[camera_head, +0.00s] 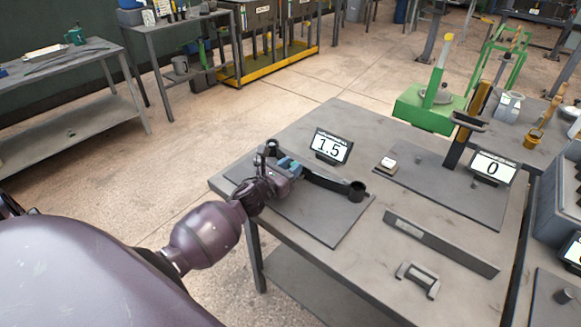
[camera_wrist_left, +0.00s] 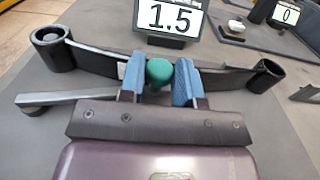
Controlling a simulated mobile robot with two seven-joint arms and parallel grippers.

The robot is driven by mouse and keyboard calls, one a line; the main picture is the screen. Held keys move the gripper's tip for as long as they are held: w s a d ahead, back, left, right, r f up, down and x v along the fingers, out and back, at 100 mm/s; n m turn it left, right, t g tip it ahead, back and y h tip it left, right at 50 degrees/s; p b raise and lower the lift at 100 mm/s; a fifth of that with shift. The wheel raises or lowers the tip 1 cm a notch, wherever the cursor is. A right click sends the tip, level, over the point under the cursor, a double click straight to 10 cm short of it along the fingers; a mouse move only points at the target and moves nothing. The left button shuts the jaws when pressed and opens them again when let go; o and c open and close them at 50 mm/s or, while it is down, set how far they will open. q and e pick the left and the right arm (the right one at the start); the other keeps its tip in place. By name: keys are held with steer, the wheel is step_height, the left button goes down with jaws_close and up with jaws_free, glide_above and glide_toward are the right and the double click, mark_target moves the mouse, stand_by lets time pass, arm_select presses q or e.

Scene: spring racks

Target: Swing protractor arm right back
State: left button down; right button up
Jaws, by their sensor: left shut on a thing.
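My left gripper (camera_head: 287,166) is at the near-left station on the grey table. In the left wrist view its blue fingers (camera_wrist_left: 159,84) are shut around a green knob (camera_wrist_left: 159,72). A flat grey bar (camera_wrist_left: 80,96), which looks like the protractor arm, runs left from under the gripper to a dark round foot. My gripper hides how knob and bar join. A dark leaf spring (camera_wrist_left: 100,60) with a round eye at each end lies just beyond the fingers; its right eye (camera_head: 357,190) shows in the head view. A display (camera_head: 331,146) behind reads 1.5. My right gripper is not in view.
A second station to the right has a display (camera_head: 492,168) reading 0, an upright orange and black post (camera_head: 468,125) and a small pale block (camera_head: 387,164). A long dark bar (camera_head: 440,244) and a handle-shaped bracket (camera_head: 417,279) lie on the table's near side.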

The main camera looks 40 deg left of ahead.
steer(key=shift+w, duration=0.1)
